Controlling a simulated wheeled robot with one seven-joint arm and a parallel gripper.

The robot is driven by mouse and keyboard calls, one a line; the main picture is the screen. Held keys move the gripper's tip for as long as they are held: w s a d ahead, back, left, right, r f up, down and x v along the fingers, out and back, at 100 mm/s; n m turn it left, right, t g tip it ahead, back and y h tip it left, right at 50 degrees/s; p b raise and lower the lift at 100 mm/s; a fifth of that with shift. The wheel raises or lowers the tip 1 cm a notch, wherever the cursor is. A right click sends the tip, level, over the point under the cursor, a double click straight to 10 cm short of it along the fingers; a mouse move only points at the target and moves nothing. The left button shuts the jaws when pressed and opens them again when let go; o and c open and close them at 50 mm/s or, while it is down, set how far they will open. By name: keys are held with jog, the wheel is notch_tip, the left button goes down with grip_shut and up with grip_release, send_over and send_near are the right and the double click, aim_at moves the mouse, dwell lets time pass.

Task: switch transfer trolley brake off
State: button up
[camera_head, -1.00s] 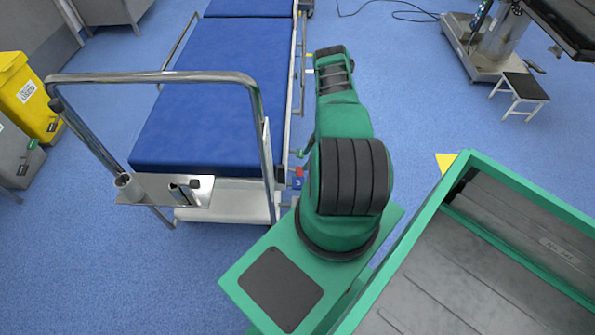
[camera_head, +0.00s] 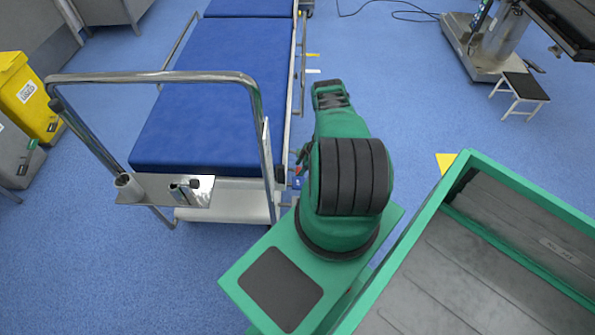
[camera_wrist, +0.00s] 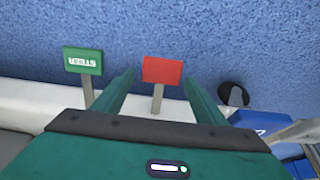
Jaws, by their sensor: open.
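The transfer trolley (camera_head: 215,95) has a blue mattress and chrome rails and stands left of my arm in the head view. In the wrist view a red pedal (camera_wrist: 162,70) on a grey stem shows between my gripper's fingers. A green pedal marked STEER (camera_wrist: 83,61) is left of it, outside the left finger. My gripper (camera_wrist: 158,90) is open, with nothing held; I cannot tell whether a finger touches the red pedal. In the head view my arm hides most of the gripper and the pedals beside the trolley's near right side.
A black round part (camera_wrist: 233,94) and a blue part (camera_wrist: 262,124) lie right of the fingers. A yellow bin (camera_head: 27,95) stands far left. A small step stool (camera_head: 525,88) is at upper right. Blue floor is clear beyond my arm.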

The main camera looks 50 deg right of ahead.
jog(key=c, duration=1.5)
jog(key=shift+w+a+r+g, duration=0.1)
jog(key=shift+a+r+g, duration=0.05)
jog(key=shift+r+g, duration=0.15)
jog(key=shift+r+g+h, duration=0.7)
jog(key=shift+g+h, duration=0.4)
jog(key=o, duration=1.5)
